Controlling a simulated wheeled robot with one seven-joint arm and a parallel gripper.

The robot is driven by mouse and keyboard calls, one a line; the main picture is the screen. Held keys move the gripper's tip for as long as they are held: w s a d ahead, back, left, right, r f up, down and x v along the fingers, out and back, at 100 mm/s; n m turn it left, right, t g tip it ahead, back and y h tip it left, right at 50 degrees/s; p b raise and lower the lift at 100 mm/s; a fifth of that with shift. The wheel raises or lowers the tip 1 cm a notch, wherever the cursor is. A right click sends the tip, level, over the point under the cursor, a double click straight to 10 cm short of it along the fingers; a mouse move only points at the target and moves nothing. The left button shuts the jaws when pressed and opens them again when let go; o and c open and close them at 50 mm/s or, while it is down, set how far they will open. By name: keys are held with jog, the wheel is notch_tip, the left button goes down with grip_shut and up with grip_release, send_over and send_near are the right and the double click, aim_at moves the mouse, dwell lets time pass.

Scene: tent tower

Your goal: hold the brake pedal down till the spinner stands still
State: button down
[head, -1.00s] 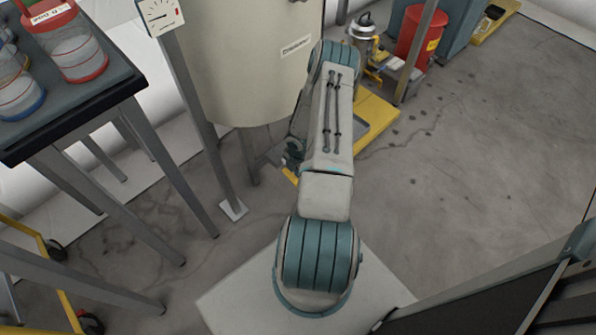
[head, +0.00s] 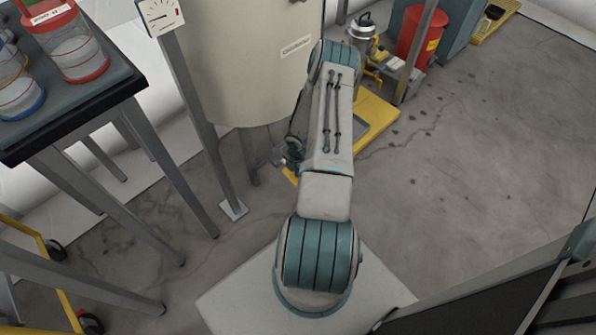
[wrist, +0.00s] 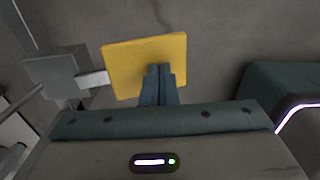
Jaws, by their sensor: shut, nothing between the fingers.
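The brake pedal appears to be the flat yellow plate (wrist: 122,66) in the wrist view, joined by a light bar to a grey block on its left. My gripper (wrist: 160,70) is shut and empty. Its fingertips overlap the pedal's lower middle; I cannot tell whether they touch it or how far it is pressed. The spinner appears to be the big cream drum (head: 250,75) in the head view, with a small label. Its motion cannot be told. A white dial (head: 159,14) stands on a post before it. My arm hides the gripper in the head view.
A dark table (head: 75,105) with lidded clear jars stands at the left. Behind my arm are a yellow-edged platform (head: 385,112), a silver canister (head: 362,38) and a red bin (head: 420,35). The concrete floor at the right is mostly clear.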

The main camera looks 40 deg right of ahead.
jog(key=shift+r+p, duration=0.5)
jog(key=shift+r, duration=0.2)
jog(key=shift+r+p, duration=0.45)
jog(key=shift+r, duration=0.15)
notch_tip(320, 180, up, 13)
jog(key=p, duration=0.5)
jog(key=shift+s, duration=0.4)
jog(key=shift+f, duration=0.1)
